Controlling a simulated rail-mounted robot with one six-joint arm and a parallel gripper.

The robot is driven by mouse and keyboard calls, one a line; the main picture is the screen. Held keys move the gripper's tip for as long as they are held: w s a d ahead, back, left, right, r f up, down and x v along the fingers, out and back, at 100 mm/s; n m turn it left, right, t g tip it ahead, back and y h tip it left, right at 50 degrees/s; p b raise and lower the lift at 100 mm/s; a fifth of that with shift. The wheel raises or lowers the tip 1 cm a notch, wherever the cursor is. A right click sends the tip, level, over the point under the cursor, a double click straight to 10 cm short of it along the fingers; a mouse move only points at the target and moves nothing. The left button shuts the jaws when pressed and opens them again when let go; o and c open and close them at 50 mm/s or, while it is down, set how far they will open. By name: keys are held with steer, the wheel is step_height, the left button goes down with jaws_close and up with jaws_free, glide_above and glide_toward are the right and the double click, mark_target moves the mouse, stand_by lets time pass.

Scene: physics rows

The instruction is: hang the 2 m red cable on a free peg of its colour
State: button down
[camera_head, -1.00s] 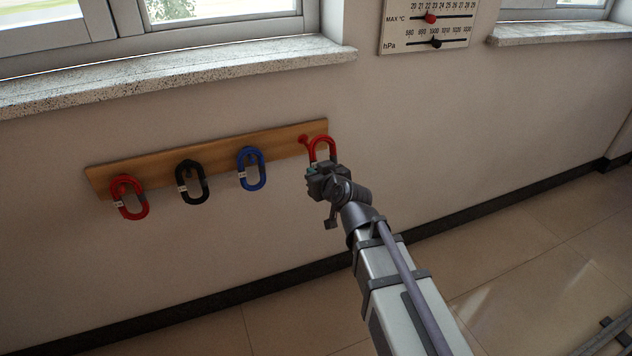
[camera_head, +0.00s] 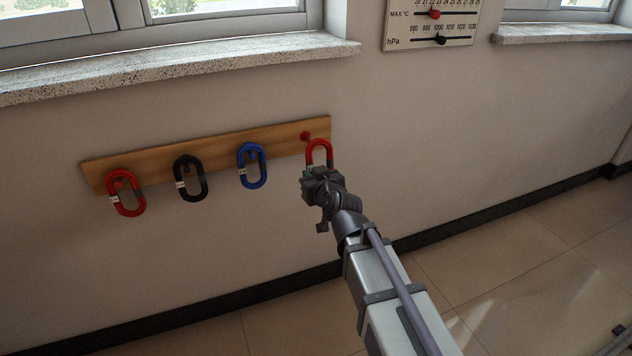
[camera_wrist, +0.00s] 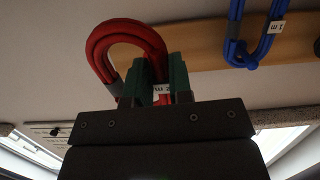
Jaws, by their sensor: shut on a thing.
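The red cable (camera_head: 320,148) is a coiled loop, its rounded top standing above my gripper (camera_head: 315,172) in the head view. A red peg (camera_head: 305,136) shows at the right end of the board, close beside the loop's upper left; I cannot tell whether they touch. In the wrist view the red cable (camera_wrist: 128,29) sits between the green jaws of my gripper (camera_wrist: 162,82), which are shut on it. Its white label (camera_wrist: 162,94), seen upside down, appears to read 2 m. The jaws hide the loop's lower part in the head view.
The wooden board (camera_head: 220,146) on the wall also bears another red cable (camera_head: 126,193) at its left end, a black cable (camera_head: 190,178) and a blue cable (camera_head: 252,166). A stone window sill (camera_head: 180,66) juts out above. The wall right of the board is bare.

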steer(key=b+x, duration=0.1)
steer(key=x, duration=0.6)
steer(key=shift+w+a, duration=0.15)
steer(key=shift+w, duration=0.1)
stand_by(0.6)
steer(key=c, duration=0.9)
jaws_free()
steer(key=shift+c, duration=0.2)
